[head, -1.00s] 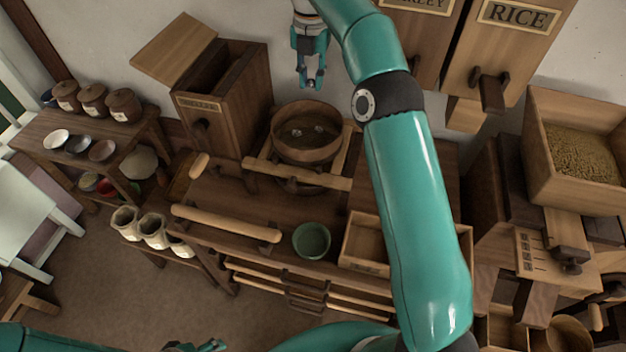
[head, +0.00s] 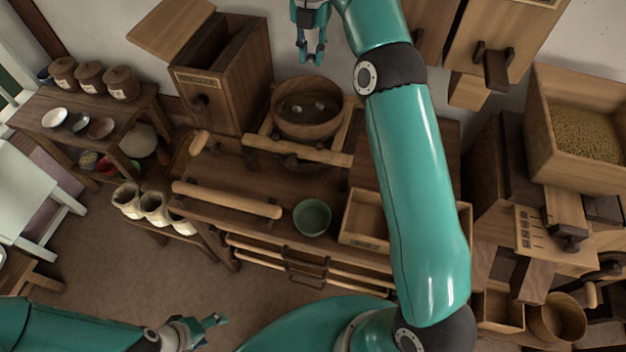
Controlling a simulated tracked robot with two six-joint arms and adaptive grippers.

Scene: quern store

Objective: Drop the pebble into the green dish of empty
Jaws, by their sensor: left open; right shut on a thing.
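The green dish (head: 312,217) stands upright on the wooden bench, left of a shallow wooden box, and looks empty. My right gripper (head: 310,60) is at the top of the head view, above and behind the round wooden sieve (head: 336,121). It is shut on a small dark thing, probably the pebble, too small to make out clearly. Small pale lumps (head: 320,106) lie in the sieve. My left gripper (head: 214,328) is open and empty, low in the view in front of the bench.
A wooden rail (head: 226,199) lies left of the dish. A shallow wooden box (head: 362,220) stands right of it, partly behind my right arm. A tall open bin (head: 215,95) stands left of the sieve. A grain hopper (head: 570,165) is at the right.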

